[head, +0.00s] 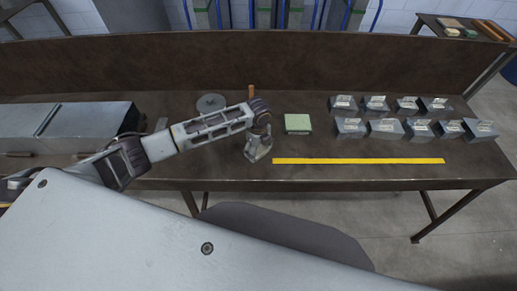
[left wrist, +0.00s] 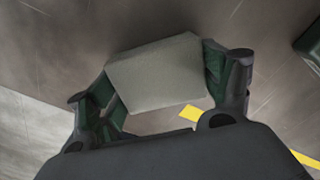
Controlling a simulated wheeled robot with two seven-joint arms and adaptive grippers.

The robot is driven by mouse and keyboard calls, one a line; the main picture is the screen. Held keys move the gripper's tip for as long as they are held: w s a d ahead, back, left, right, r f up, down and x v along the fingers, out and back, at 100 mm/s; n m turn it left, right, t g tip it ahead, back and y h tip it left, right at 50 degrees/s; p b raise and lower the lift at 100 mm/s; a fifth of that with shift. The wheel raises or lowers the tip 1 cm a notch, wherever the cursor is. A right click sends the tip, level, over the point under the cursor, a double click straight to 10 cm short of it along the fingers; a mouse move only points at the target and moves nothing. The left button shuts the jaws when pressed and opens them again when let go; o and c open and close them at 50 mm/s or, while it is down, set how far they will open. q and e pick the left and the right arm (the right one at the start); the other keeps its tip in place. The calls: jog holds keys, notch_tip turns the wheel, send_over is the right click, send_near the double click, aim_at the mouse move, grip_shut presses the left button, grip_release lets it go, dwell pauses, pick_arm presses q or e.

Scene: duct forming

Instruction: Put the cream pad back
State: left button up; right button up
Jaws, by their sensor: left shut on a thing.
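The cream pad (left wrist: 157,74) is a pale, greyish block between the fingers of my left gripper (left wrist: 160,88) in the left wrist view. The fingers are shut on its two sides. In the head view my left gripper (head: 257,156) points down over the workbench, near the left end of the yellow strip. The pad cannot be made out there, and its height above the bench is unclear. A light green pad (head: 297,123) lies on the bench just right of the gripper, apart from it. My right gripper is not in view.
The brown workbench (head: 230,172) has a raised back panel. A yellow strip (head: 358,161) lies along its front. Several small metal pieces (head: 385,128) stand in rows at right. A grey disc (head: 211,103) lies behind my arm. A metal duct (head: 90,122) is at left.

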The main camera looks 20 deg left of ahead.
aim_at(258, 148)
pick_arm(q)
jog(key=shift+f, duration=0.1)
jog(key=o, duration=1.1)
notch_tip(258, 148, up, 12)
jog(key=shift+r+b, duration=0.15)
jog(key=shift+b, duration=0.35)
dwell(0.4)
